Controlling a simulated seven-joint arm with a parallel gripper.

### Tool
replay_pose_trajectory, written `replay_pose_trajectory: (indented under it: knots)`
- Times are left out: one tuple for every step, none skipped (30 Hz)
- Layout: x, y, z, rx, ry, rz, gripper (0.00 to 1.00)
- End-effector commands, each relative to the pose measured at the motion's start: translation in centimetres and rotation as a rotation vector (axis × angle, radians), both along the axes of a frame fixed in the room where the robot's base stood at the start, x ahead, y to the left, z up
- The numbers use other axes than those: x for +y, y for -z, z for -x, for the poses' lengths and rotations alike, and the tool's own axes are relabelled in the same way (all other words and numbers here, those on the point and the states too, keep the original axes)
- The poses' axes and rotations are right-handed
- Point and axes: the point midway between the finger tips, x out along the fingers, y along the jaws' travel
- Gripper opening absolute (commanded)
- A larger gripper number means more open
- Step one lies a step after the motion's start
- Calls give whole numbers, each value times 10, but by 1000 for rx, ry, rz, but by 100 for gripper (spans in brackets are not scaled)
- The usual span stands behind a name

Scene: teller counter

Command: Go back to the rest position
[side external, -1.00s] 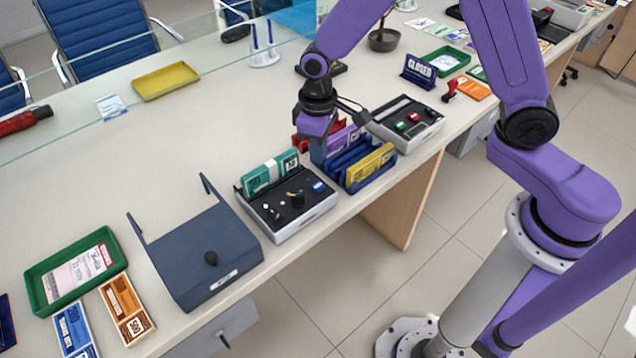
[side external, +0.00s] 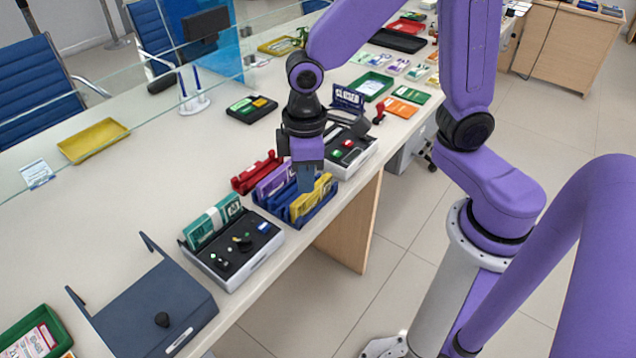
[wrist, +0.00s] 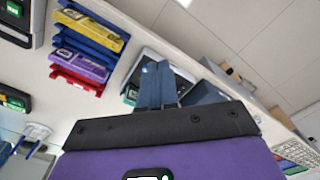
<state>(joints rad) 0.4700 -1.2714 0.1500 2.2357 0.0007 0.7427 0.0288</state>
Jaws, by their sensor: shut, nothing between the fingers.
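My gripper (side external: 306,186) hangs fingers-down over the front edge of the counter, in front of part of the blue rack (side external: 262,208). Its two blue fingers are together and empty; they also show pressed together in the wrist view (wrist: 156,84). The rack holds a yellow banknote bundle (side external: 318,200) and a purple bundle (side external: 272,180). In the wrist view the yellow bundle (wrist: 92,30) and the purple bundle (wrist: 82,64) stand clear to the left of the fingers. I cannot tell the exact height of the fingertips above the rack.
A tray box with a teal bundle (side external: 212,222) stands left of the rack, and a dark blue lidded box (side external: 150,310) beyond it. A red holder (side external: 256,172) is behind the rack. A glass screen runs along the counter's far side. The air above the counter's left is clear.

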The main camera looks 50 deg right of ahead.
Motion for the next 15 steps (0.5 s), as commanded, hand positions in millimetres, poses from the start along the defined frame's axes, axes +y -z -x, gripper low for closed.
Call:
replay_pose_trajectory:
  knots:
    - [-7,-8,15,-5,-31,-5,0]
    - [-10,-11,23,-6,-48,-6,0]
    - [-15,-15,34,-6,-72,-7,0]
    - [-19,-18,42,-7,-89,-8,0]
    - [-24,-21,50,-7,-106,-7,0]
    - [-29,-25,61,-8,-130,-9,0]
    - [-34,-27,69,-8,-147,-9,0]
    - [-38,-30,77,-8,-164,-10,0]
    - [-45,-32,87,-9,-186,-11,0]
    - [-49,-34,95,-10,-202,-13,0]
    - [-54,-36,102,-10,-219,-13,0]
    - [-59,-38,111,-10,-239,-14,0]
    - [-63,-39,117,-10,-252,-14,0]
    - [-67,-40,123,-11,-266,-15,0]
    - [-71,-41,129,-10,-280,-14,0]
